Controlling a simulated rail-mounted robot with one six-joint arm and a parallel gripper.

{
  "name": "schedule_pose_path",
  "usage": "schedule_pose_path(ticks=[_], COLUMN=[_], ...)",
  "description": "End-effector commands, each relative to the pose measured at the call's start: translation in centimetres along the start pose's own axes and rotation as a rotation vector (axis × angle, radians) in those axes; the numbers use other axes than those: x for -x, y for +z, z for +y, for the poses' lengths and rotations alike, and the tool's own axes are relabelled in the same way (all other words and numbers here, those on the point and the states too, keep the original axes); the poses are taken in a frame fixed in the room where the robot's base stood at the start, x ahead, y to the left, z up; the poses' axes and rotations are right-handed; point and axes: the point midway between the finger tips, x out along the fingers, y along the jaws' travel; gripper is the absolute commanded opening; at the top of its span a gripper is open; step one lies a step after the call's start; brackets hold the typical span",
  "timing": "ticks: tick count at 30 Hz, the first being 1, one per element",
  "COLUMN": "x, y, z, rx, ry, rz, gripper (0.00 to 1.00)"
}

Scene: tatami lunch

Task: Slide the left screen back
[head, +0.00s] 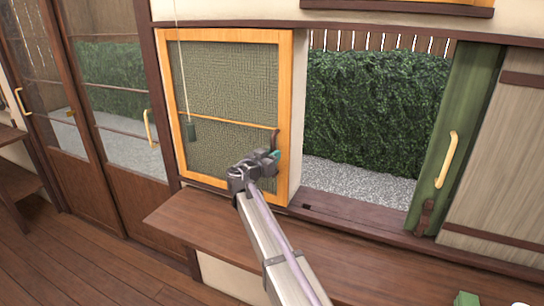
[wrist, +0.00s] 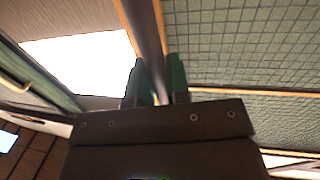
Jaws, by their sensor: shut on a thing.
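The left screen (head: 288,110) has an orange wooden frame and grey-green mesh, and covers the left part of the window opening. A dark upright handle (head: 277,138) sits on its right frame bar. My gripper (head: 273,157) is at that handle. In the wrist view, the green fingertips of my gripper (wrist: 156,85) are shut on the dark handle bar (wrist: 147,30), one on each side. The screen mesh (wrist: 240,45) fills the right of that view. The handle's lower part is hidden by my gripper.
The opening right of the screen shows a hedge (head: 370,110) and gravel. A green-framed panel (head: 465,110) with a yellow handle (head: 446,160) stands at the right. A cord with a dark pull (head: 191,131) hangs before the screen. A wooden counter (head: 200,222) runs below.

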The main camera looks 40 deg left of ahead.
Motion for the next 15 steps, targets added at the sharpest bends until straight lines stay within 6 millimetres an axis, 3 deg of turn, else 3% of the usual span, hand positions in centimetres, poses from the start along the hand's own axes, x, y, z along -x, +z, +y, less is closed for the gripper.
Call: schedule_pose_path(ticks=[4, 5, 6, 12, 15], x=[0.01, 0.01, 0.01, 0.01, 0.01], y=[0.04, 0.04, 0.04, 0.02, 0.02], z=[0.04, 0.04, 0.04, 0.04, 0.04], rx=[-0.001, -0.001, -0.001, -0.001, -0.001], ry=[0.001, 0.001, 0.001, 0.001, 0.001], rz=[-0.002, -0.002, -0.002, -0.001, -0.001], gripper=[0.00, 0.20, 0.23, 0.41, 0.41])
